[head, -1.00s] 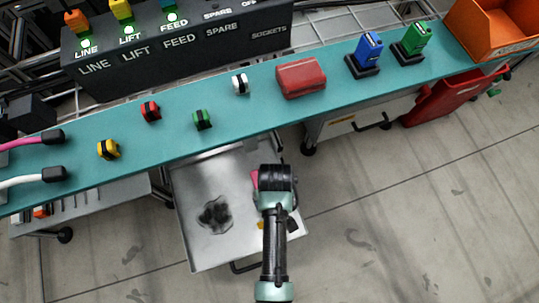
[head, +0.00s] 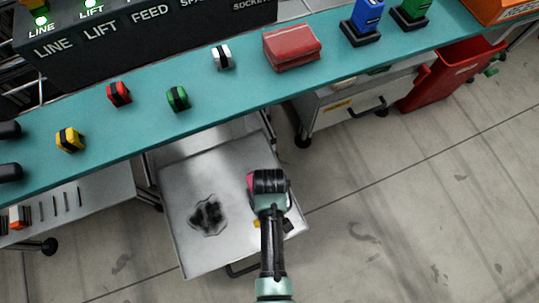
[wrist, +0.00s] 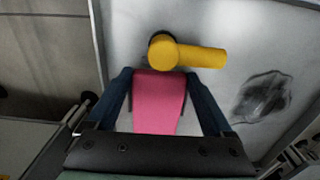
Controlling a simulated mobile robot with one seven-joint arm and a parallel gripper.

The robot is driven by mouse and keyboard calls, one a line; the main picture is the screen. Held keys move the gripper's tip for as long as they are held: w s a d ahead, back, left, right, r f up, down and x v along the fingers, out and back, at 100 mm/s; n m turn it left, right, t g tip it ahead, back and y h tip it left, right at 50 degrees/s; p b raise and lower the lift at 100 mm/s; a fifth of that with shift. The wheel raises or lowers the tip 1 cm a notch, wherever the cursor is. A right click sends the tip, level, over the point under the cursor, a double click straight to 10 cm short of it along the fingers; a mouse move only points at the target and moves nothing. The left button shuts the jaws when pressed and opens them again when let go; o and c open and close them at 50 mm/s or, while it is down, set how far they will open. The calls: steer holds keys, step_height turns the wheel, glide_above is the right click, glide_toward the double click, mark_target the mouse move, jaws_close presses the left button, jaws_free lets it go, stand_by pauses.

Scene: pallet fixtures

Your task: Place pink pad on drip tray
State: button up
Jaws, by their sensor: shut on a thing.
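The pink pad (wrist: 158,100) is between the two fingers of my gripper (wrist: 160,92) in the wrist view, and the gripper is shut on it. In the head view my gripper (head: 262,178) is over the right part of the metal drip tray (head: 185,250), and only a small edge of the pink pad (head: 250,181) shows beside it. The tray has a dark stain (head: 207,216) on its left part. In the wrist view the tray (wrist: 240,50) lies beneath the pad. I cannot tell whether the pad touches it.
A yellow part (wrist: 190,53) lies on the tray just beyond the pad. The teal bench (head: 215,110) runs above the tray, with yellow, red, green and white-and-black pieces and a red box (head: 290,48). A red bin (head: 440,80) stands at right. Floor is clear at lower right.

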steer(key=shift+f, duration=0.2)
steer(key=o, duration=1.2)
steer(key=shift+r, duration=0.1)
step_height(320, 180, up, 12)
steer(key=p, duration=0.7)
steer(key=shift+r, duration=0.1)
